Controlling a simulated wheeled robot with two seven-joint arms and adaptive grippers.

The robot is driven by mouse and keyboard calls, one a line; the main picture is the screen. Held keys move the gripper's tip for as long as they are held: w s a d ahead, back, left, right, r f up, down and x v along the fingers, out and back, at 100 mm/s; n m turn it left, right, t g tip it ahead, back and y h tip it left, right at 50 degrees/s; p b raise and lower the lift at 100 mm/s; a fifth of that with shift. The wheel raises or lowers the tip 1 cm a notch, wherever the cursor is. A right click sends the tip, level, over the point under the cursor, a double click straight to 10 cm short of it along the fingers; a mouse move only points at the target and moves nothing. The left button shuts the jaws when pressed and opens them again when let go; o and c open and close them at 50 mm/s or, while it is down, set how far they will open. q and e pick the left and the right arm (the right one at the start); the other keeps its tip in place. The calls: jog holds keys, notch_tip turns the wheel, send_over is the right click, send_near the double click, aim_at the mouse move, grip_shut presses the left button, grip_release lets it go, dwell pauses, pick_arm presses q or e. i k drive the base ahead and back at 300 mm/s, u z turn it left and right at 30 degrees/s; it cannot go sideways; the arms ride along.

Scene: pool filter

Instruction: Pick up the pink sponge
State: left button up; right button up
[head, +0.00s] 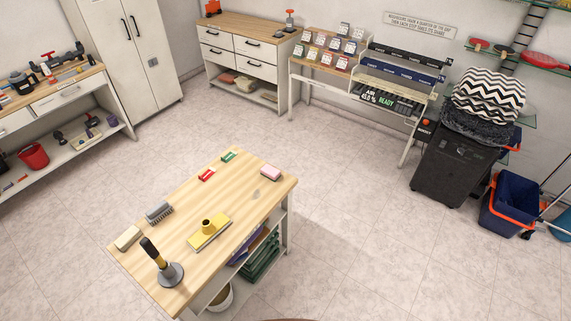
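The pink sponge (270,172) is a small block with a paler lower layer. It lies flat near the far right corner of the wooden-topped table (167,235). Nothing covers it, and a small pale piece (256,192) lies a little nearer. Neither of my grippers shows in the head view.
The table also bears red and green small items, a grey brush (159,212), a beige block (128,238), a yellow tool (209,232) and a plunger-like tool (165,268). Tiled floor around the table is clear. A black bin (452,170) and blue bucket (511,203) stand right.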

aim_at(268, 170)
jog(key=u, duration=0.3)
jog(key=i, duration=0.9)
jog(key=u, duration=0.6)
